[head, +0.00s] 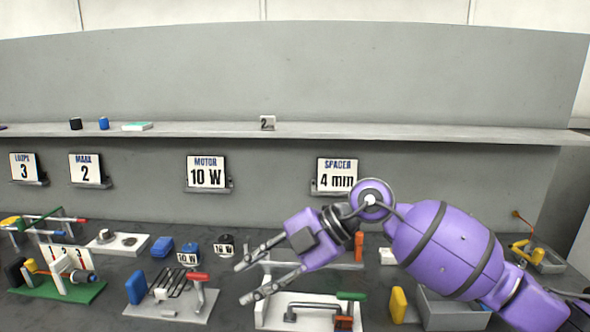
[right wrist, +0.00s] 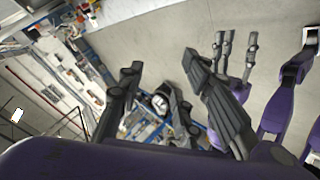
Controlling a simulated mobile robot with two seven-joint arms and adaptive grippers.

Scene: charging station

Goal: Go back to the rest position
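My right gripper (head: 244,282) reaches in from the right in the head view, above the front of the bench, over a white clamp fixture (head: 268,314). Its two fingers are spread, and nothing shows between them. In the right wrist view, dark grey finger parts (right wrist: 160,82) stand apart above a blue-framed thing that is too small to make out. My left gripper does not show in the head view. More grey finger-like parts (right wrist: 234,55) and purple links show at the right of the wrist view; I cannot tell for sure whether they are my left gripper.
The dark bench (head: 120,250) holds several fixtures: a green board (head: 85,292), a white toggle-clamp plate (head: 150,312) and a grey tray (head: 450,312) under my right arm. Signs hang below a shelf (head: 350,131). A yellow block (head: 398,305) stands beside the tray.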

